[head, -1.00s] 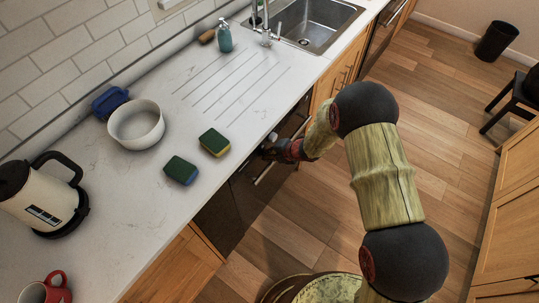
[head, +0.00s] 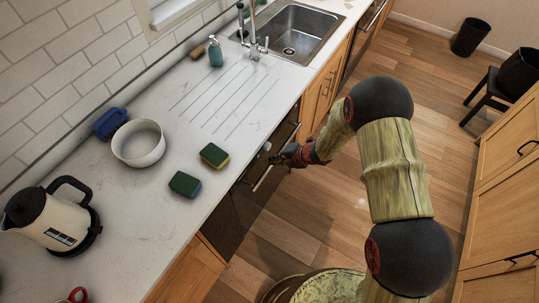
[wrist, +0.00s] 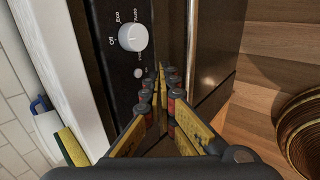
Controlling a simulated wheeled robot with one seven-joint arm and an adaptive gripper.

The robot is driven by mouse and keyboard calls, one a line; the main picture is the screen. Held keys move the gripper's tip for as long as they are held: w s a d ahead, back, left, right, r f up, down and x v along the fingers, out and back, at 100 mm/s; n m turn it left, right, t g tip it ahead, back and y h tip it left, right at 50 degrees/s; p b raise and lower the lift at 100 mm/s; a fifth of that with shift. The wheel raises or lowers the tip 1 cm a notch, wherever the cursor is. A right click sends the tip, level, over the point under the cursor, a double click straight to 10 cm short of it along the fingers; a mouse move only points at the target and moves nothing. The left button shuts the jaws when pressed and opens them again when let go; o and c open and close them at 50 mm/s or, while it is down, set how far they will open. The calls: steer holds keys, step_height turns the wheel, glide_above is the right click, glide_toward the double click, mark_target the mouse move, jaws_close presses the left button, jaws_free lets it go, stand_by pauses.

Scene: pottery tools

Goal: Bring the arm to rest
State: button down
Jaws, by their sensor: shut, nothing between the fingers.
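My gripper (head: 284,157) is shut and empty. In the head view it is low at the front of the counter, beside the dark appliance front (head: 233,212) and its bar handle (head: 262,178). In the wrist view my gripper (wrist: 161,75) points along the black control panel (wrist: 118,70), with the white dial (wrist: 133,37) just left of the fingertips. I cannot tell whether the fingers touch the appliance. My arm reaches over the floor from the lower right.
The counter (head: 130,215) holds two sponges (head: 214,155) (head: 185,184), a white pot (head: 139,156), a blue item (head: 110,123), a kettle (head: 50,220) and a soap bottle (head: 215,52). A sink (head: 293,30) lies beyond. The wooden floor (head: 310,215) is open; cabinets (head: 505,190) stand right.

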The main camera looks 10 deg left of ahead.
steer(key=shift+d, duration=0.15)
steer(key=s+r+n+g, duration=0.2)
steer(key=s+n+g, duration=0.2)
steer(key=s+n, duration=0.8)
steer(key=s+d+r+n+g+h, duration=0.1)
steer(key=s+d+r+n, duration=0.35)
steer(key=r+n, duration=0.7)
steer(key=s+d+r+n+t+h+b, duration=0.1)
steer(key=s+d+r+n, duration=0.3)
steer(key=d+r, duration=0.4)
steer(key=s+d+r+n+t+h+b, duration=0.1)
steer(key=s+d+r+n+t+h, duration=0.2)
steer(key=d+r+n, duration=0.4)
steer(key=s+d+r+n+t+h+b, duration=0.2)
steer(key=s+d+r+n+t+h, duration=0.1)
steer(key=d+r, duration=0.7)
steer(key=shift+s+r+n+t, duration=0.35)
steer(key=shift+s+n, duration=0.45)
steer(key=shift+n, duration=0.45)
